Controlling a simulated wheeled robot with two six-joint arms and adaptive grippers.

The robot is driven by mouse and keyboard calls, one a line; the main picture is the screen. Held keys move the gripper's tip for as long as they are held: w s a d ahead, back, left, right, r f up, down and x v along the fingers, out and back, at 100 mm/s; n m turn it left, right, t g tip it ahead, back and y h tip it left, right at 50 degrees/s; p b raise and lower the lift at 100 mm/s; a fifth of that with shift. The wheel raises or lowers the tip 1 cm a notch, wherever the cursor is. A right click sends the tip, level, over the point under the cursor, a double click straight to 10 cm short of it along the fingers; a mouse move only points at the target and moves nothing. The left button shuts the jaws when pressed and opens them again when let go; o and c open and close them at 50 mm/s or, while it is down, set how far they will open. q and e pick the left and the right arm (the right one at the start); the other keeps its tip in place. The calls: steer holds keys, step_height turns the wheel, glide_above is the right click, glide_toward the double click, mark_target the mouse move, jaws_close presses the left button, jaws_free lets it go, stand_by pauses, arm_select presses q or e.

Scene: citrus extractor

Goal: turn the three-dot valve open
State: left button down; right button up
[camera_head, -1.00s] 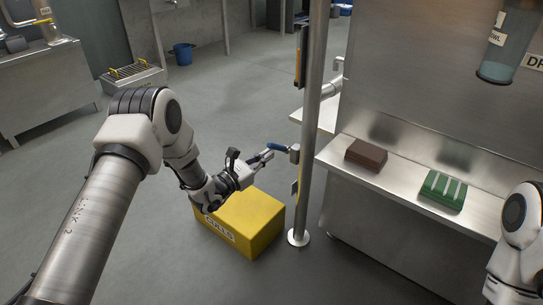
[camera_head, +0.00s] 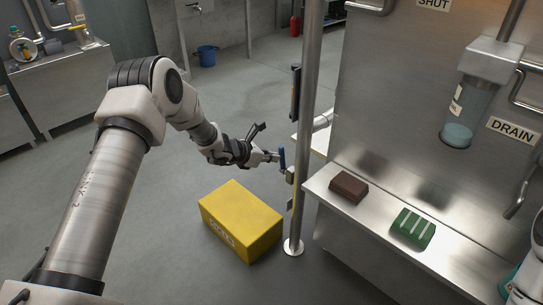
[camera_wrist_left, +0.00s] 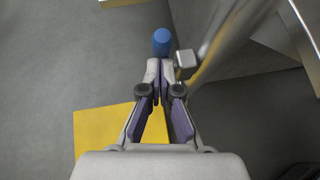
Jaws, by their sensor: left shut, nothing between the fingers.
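A valve with a blue handle (camera_head: 282,158) and a metal body (camera_head: 290,175) is mounted on the upright steel post. The handle stands roughly upright. No dots can be made out on it. My left gripper (camera_head: 274,157) is right beside the handle, on its left. In the left wrist view, the shut, empty fingertips (camera_wrist_left: 160,63) end at the blue handle end (camera_wrist_left: 161,42), touching it or very close. The valve body (camera_wrist_left: 186,63) lies just to their right. My right gripper is out of view.
The steel post (camera_head: 304,110) stands close to my left gripper. A yellow crate (camera_head: 240,220) is on the floor below. A steel bench (camera_head: 335,205) at right carries a brown block (camera_head: 349,187) and a green striped block (camera_head: 413,229). Open floor lies left of the crate.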

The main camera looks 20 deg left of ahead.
arm_select(q)
steer(key=shift+w+d+r, duration=0.2)
steer(key=shift+w+r, duration=0.05)
steer(key=shift+w, duration=0.3)
steer(key=shift+r, duration=0.1)
